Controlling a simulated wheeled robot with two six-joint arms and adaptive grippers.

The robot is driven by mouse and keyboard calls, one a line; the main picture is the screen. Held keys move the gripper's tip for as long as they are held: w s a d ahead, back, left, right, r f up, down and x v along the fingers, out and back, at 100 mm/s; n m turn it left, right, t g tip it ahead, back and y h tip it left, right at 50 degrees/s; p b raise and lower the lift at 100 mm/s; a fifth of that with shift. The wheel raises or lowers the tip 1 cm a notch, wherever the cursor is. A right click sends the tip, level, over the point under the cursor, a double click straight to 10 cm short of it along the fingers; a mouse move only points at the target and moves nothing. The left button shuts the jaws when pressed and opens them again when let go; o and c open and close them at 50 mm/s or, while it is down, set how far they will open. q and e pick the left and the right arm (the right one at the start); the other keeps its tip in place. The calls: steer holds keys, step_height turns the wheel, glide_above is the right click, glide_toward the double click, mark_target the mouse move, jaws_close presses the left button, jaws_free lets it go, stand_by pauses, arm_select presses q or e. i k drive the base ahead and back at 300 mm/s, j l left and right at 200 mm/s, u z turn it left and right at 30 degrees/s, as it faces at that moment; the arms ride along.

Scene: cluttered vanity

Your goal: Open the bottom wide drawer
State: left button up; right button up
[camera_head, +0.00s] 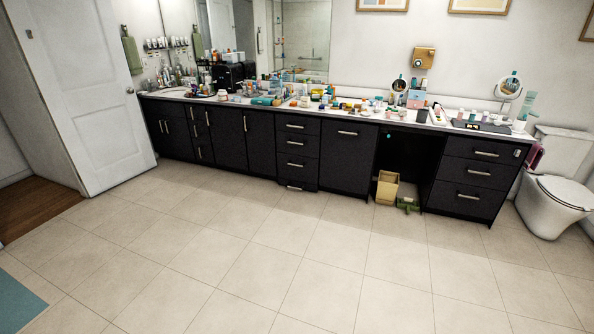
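A long dark vanity (230,143) stands against the far wall. At its right end is a stack of three wide drawers with pale bar handles. The bottom wide drawer (450,202) sits just above the floor and looks shut, its handle (467,196) facing me. The drawers above it, the middle one (455,173) and the top one (460,148), also look shut. A narrower drawer stack (297,153) stands mid-vanity and looks shut as well. Neither of my grippers is in view.
Wide tiled floor (260,260) lies clear before the vanity. A tan bin (387,188) and a green object (407,205) stand left of the wide drawers. A toilet (555,195) stands close on their right. Clutter covers the countertop. A white door (85,100) stands left.

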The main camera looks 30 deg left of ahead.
mark_target(299, 168)
steer(key=i+j+u, duration=0.6)
steer(key=i+u, duration=0.2)
steer(key=i+j+u, duration=0.3)
steer(key=i+u, duration=0.15)
steer(key=i, duration=0.4)
steer(key=i+u, duration=0.45)
steer(key=i, duration=0.35)
steer(key=i+z, duration=0.15)
steer(key=i, duration=0.35)
steer(key=i+j+z, duration=0.1)
steer(key=i, duration=0.4)
steer(key=i+j+z, duration=0.15)
steer(key=i, duration=0.35)
steer(key=i+j+z, duration=0.1)
steer(key=i, duration=0.4)
steer(key=i+j+z, duration=0.15)
steer(key=i, duration=0.35)
steer(key=i+j+z, duration=0.3)
steer(key=i+z, duration=0.2)
steer(key=i+j+z, duration=0.5)
steer(key=i+j, duration=0.1)
